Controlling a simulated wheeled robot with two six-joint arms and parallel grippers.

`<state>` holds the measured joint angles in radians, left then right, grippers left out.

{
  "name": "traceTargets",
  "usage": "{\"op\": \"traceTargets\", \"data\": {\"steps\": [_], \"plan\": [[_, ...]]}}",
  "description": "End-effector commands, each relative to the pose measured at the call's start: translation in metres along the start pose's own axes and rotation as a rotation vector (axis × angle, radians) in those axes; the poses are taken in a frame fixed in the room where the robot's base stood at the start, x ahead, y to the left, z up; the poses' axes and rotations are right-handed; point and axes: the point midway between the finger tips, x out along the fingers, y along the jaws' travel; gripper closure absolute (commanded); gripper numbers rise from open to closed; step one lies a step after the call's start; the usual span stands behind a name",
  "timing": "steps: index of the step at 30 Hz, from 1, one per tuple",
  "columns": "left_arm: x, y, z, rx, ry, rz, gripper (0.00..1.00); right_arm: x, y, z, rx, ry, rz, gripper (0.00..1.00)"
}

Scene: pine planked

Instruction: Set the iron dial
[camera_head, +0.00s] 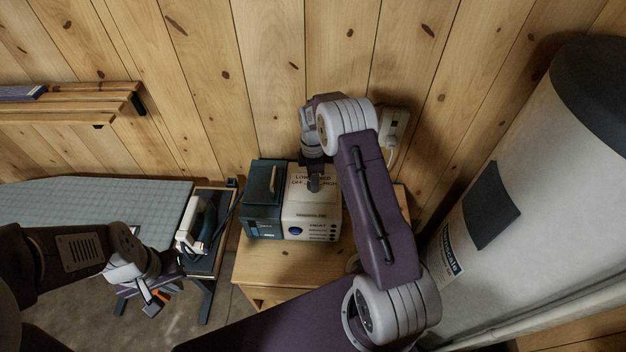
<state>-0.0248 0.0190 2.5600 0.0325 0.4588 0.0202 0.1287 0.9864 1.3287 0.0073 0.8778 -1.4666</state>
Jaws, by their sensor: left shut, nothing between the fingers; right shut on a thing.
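A white control box (312,218) stands on the wooden cabinet. Its top carries the labels OFF, LOW, MED and HIGH, partly covered by my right gripper. My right gripper (314,184) points down at the middle of these labels and is shut on the dial, which is mostly hidden by the fingers; its setting cannot be read. The iron (196,222) rests on a dark stand at the end of the ironing board. My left gripper (153,302) is shut and empty, low at the left.
A dark teal tank (262,205) with a handle stands against the box's left side. The ironing board (90,205) is at the left, below a wall shelf (70,117). A large white cylinder (540,190) fills the right. A wall socket (392,122) is behind my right arm.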

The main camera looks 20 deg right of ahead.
Motion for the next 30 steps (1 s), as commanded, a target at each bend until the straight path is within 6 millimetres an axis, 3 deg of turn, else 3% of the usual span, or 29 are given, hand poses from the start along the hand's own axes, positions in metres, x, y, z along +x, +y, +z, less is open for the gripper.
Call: {"op": "traceTargets", "data": {"steps": [3, 4, 6, 17, 24, 30], "plan": [[0.000, 0.000, 0.000, 0.000, 0.000, 0.000, 1.00, -0.001, 0.001, 0.001, -0.001, -0.002, 0.002, 1.00], [0.000, 0.000, 0.000, 0.000, 0.000, 0.000, 1.00, -0.001, 0.001, 0.001, -0.001, -0.002, 0.002, 0.56], [0.000, 0.000, 0.000, 0.000, 0.000, 0.000, 1.00, -0.001, 0.001, 0.001, -0.001, -0.001, 0.002, 0.43], [0.003, 0.000, 0.000, 0.000, 0.000, 0.000, 1.00, -0.007, 0.001, 0.000, 0.000, 0.000, 0.003, 0.43], [0.017, 0.000, 0.002, 0.000, 0.000, 0.000, 1.00, -0.058, 0.002, 0.001, 0.000, 0.000, 0.007, 0.43], [0.020, 0.000, 0.002, 0.000, 0.000, 0.000, 1.00, -0.087, 0.001, 0.002, 0.000, 0.000, 0.004, 0.43]]}}
